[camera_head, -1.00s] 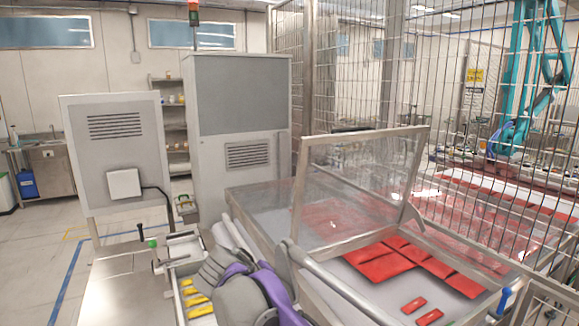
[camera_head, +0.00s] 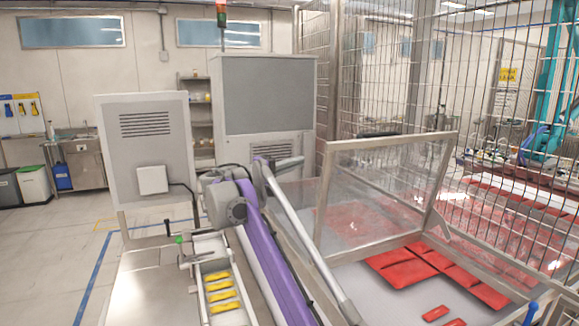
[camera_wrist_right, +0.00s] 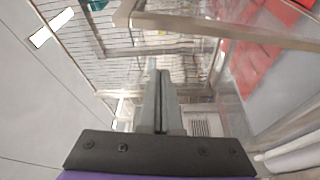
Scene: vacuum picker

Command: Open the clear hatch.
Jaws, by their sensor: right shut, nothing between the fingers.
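The clear hatch (camera_head: 385,185) is a see-through panel in a pale metal frame. In the head view it stands raised, tilted up over the bin (camera_head: 365,290) that holds flat red packs (camera_head: 405,262). My right gripper (camera_head: 298,161) is left of the hatch in the head view, apart from it in the picture, at the end of my purple arm. In the right wrist view the gripper's fingers (camera_wrist_right: 159,78) are together and empty, with the hatch frame (camera_wrist_right: 220,27) beyond them. My left gripper is not in view.
A wire mesh fence (camera_head: 400,80) stands behind the bin. A grey cabinet (camera_head: 265,110) and a grey panel box (camera_head: 145,150) stand at the back left. A tray with yellow items (camera_head: 220,290) is at front left. The floor at the far left is mostly clear.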

